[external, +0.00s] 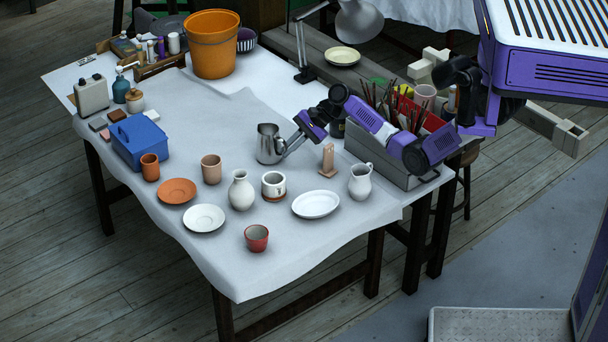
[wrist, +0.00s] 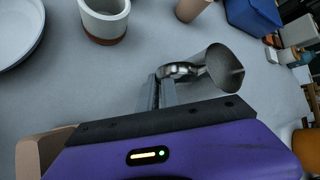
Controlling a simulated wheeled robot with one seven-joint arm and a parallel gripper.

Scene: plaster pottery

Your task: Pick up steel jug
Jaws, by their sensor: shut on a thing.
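The steel jug (external: 268,145) is a shiny metal jug near the middle of the cloth-covered table. My gripper (external: 287,147) reaches it from the right, at the handle side. In the wrist view the jug (wrist: 224,68) shows its open mouth, and my gripper's fingers (wrist: 163,84) are shut on its handle. The jug looks about upright in the external view. I cannot tell whether its base touches the cloth.
A wooden stand (external: 327,160) is close on the right. A blue box (external: 139,145) and an orange bucket (external: 213,48) lie farther left and back.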

